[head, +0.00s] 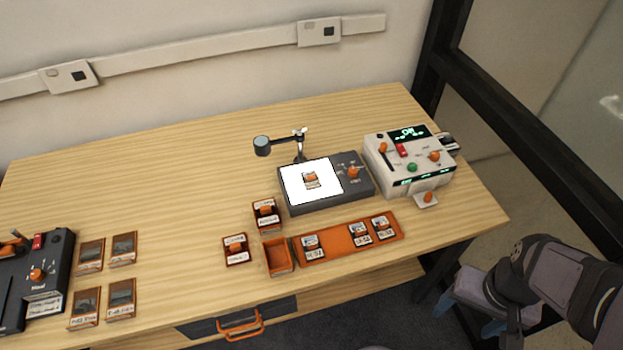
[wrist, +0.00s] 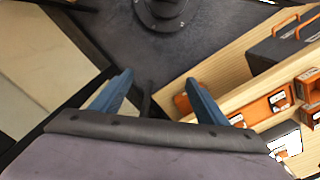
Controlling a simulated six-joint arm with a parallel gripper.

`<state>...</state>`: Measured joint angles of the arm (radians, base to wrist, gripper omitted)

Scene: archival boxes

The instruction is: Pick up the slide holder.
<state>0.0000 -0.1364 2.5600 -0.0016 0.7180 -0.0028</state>
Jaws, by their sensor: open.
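A small slide holder with an orange grip (head: 311,179) lies on the white lit panel of the dark light box (head: 359,187) in the head view. Several similar slide pieces, such as this one (head: 314,247), sit in the long orange tray (head: 338,248) in front of it. I cannot tell from the pictures which piece the task names. My gripper (head: 469,316) is open and empty, off the table's front right edge, well apart from all of them. In the wrist view its blue fingers (wrist: 159,77) are spread, with floor between them.
A white control device (head: 409,163) stands right of the light box. A lamp on a jointed arm (head: 262,146) rises behind it. A black machine (head: 36,275) is far left.

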